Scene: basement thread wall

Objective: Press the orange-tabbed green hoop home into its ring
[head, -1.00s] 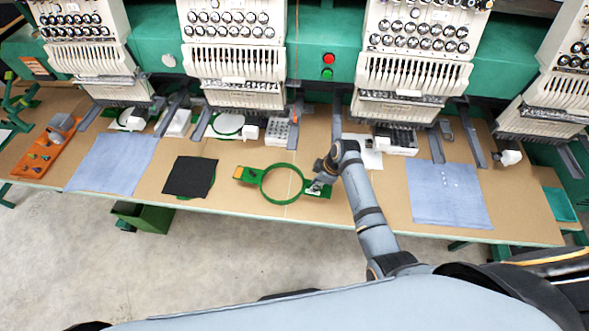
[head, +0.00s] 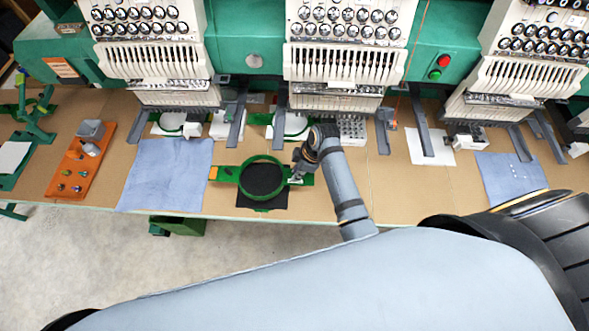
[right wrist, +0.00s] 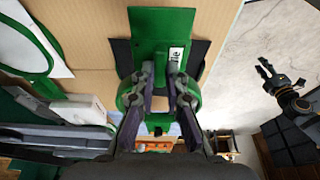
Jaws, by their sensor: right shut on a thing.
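The green hoop (head: 226,174) has an orange tab (head: 213,173) at its left end. It is over the black cloth (head: 262,201), which shows through its opening. I cannot tell whether it touches the cloth. A thin green edge (head: 262,210) below the cloth may be the ring, which is mostly hidden. My right gripper (head: 297,173) is shut on the hoop's right end. The right wrist view shows the fingers (right wrist: 161,88) by the green plate with a white label. My left gripper (right wrist: 267,70) appears there, open and empty, away from the hoop over the floor.
An orange tray (head: 82,168) with small parts and a blue cloth (head: 166,172) lie to the left. Embroidery machine heads (head: 345,60) with grey arms stand behind. Another blue cloth (head: 508,176) lies at the right. Bare table (head: 390,190) is right of my arm.

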